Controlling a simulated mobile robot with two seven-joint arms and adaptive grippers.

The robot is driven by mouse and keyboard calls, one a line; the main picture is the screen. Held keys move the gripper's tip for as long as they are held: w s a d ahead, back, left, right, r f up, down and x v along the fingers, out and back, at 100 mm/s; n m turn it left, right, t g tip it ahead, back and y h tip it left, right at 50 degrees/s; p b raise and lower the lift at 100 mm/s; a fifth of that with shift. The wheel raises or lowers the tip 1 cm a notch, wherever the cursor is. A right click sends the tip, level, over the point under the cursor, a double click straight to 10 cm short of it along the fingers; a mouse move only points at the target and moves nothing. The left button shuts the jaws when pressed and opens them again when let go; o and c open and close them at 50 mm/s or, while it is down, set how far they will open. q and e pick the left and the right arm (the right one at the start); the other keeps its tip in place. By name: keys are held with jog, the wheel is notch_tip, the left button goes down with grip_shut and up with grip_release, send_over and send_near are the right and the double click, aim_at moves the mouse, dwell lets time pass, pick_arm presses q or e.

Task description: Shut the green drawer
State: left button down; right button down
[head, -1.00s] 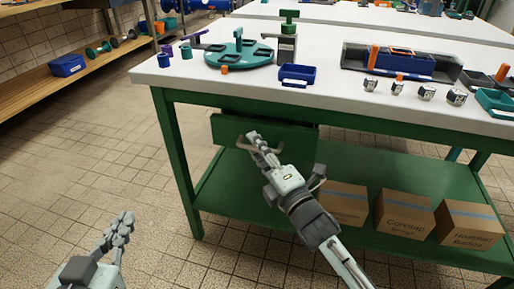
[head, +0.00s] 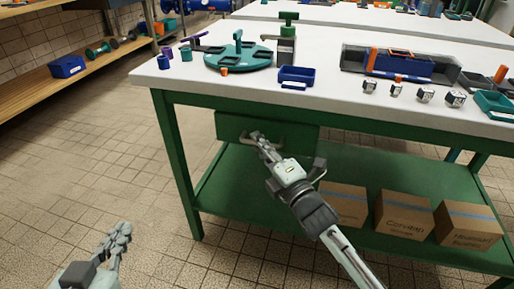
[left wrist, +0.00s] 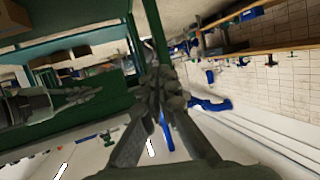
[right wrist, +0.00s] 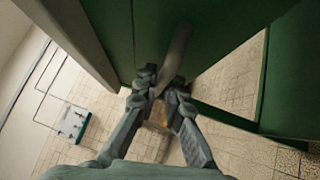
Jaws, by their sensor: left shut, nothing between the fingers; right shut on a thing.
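The green drawer (head: 235,126) hangs under the white-topped green workbench (head: 180,150) in the head view. Its front panel faces me below the bench edge, and I cannot tell exactly how far out it stands. My right gripper (head: 258,140) is shut on the drawer's bar handle (right wrist: 176,55), which shows between the fingers in the right wrist view, with the green drawer front behind it. My left gripper (head: 124,230) is shut and empty, low over the floor at the left of the head view, apart from the bench. Its closed fingers also show in the left wrist view (left wrist: 160,88).
Cardboard boxes (head: 402,214) stand on the bench's lower green shelf (head: 300,222). A blue tray (head: 297,77), a teal round fixture (head: 238,57) and several small parts lie on the bench top. The tiled floor left of the bench is clear.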

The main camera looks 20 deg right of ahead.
jog(key=shift+w+d+r, duration=0.1)
jog(key=shift+w+d, duration=0.4)
jog(key=shift+w, duration=0.1)
jog(key=c, duration=1.6)
grip_release()
jog(key=v, duration=1.2)
